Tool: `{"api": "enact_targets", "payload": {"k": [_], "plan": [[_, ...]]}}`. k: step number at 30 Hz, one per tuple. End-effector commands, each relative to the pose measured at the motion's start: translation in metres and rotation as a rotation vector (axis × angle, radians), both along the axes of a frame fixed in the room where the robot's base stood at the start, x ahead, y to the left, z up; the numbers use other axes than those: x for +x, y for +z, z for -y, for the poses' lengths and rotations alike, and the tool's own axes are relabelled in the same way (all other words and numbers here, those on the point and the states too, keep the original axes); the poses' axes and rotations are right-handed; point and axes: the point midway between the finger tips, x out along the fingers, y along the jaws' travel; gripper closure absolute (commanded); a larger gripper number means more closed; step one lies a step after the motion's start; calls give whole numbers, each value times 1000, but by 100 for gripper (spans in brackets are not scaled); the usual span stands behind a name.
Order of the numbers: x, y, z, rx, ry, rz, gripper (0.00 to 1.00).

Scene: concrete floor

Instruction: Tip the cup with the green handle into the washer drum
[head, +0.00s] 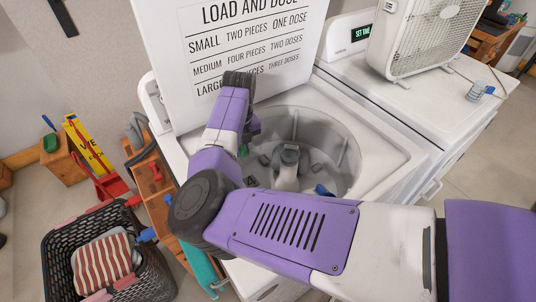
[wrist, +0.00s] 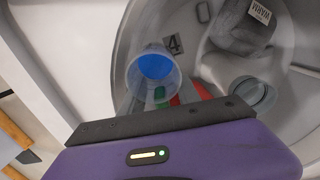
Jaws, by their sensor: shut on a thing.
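In the wrist view a clear cup (wrist: 152,83) shows with its mouth toward the camera and blue contents (wrist: 156,66) inside. A green handle (wrist: 160,95) shows at its near side. My gripper (wrist: 170,102) is shut on this handle, its fingertips mostly hidden behind its dark edge. The cup is near the wall of the grey washer drum (wrist: 205,70); its exact tilt is hard to tell. In the head view the open drum (head: 335,135) sits in the white washer, and my arm hides most of the gripper and cup.
A raised lid (head: 250,45) with dosing text stands behind the drum. A grey agitator (head: 287,165) and a blue item (head: 322,190) are inside. A fan (head: 420,35) and another clear cup (head: 476,91) stand on the neighbouring machine. A laundry basket (head: 60,255) stands on the floor at left.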

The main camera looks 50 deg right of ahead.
Motion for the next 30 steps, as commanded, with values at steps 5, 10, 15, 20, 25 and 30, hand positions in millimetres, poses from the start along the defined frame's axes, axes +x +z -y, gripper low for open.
{"api": "enact_targets", "payload": {"k": [5,10,15,20,25,30], "plan": [[-6,2,1,11,-3,87,100],[-12,2,2,21,-4,172,100],[-17,1,3,34,-4,256,100],[-22,2,4,43,-3,336,100],[-28,3,5,53,-2,420,100],[-34,5,5,64,-2,505,100]]}}
